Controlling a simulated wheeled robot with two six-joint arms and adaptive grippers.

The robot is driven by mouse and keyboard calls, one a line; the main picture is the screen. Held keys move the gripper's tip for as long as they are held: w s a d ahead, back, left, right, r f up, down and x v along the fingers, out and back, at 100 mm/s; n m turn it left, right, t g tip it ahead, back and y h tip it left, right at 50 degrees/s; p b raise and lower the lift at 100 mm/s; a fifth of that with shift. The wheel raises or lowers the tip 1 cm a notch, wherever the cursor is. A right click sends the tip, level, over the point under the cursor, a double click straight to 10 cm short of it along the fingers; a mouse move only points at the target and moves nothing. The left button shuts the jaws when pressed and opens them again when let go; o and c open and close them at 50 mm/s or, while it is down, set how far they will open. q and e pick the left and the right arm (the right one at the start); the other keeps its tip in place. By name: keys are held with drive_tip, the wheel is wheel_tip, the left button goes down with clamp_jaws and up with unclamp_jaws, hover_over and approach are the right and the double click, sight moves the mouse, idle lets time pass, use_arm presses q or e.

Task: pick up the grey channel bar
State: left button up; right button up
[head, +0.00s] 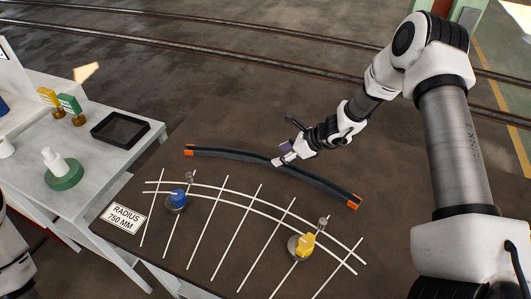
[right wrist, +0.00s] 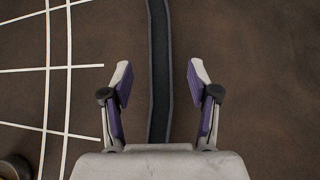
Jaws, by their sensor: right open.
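The grey channel bar (head: 239,155) lies on the dark table, slightly curved, with orange ends, in the head view. In the right wrist view the bar (right wrist: 159,70) runs up the middle of the picture, between the two fingers. My right gripper (head: 280,160) is over the bar near its middle in the head view and hides a short piece of it. In the right wrist view the gripper (right wrist: 160,82) is open, with a finger on each side of the bar and gaps between. I cannot tell its exact height above the bar. My left gripper is not in view.
A white curved grid with a RADIUS 750 MM label (head: 125,216) marks the dark table (head: 215,262). A blue-topped post (head: 178,198) and a yellow-topped post (head: 303,245) stand on it. A side table at left holds a black tray (head: 120,130) and a green-based item (head: 63,174).

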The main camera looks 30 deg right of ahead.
sight(264, 160)
drive_tip(key=shift+s+a+f+p, duration=0.4)
drive_tip(key=shift+f+p, duration=0.1)
drive_tip(key=shift+p, duration=0.15)
drive_tip(key=w+f, duration=0.2)
drive_tip(key=f, duration=0.1)
drive_tip(key=shift+w+a+f, duration=0.1)
drive_tip(key=shift+w+a, duration=0.2)
drive_tip(key=shift+a, duration=0.1)
drive_tip(key=shift+w+f, duration=0.25)
drive_tip(key=shift+w, duration=0.05)
drive_tip(key=shift+s+a+r, duration=0.1)
drive_tip(key=shift+s+r, duration=0.15)
drive_tip(key=shift+r, duration=0.05)
drive_tip(key=shift+c, duration=1)
drive_tip(key=shift+s+r, duration=0.1)
drive_tip(key=c, duration=0.5)
clamp_jaws()
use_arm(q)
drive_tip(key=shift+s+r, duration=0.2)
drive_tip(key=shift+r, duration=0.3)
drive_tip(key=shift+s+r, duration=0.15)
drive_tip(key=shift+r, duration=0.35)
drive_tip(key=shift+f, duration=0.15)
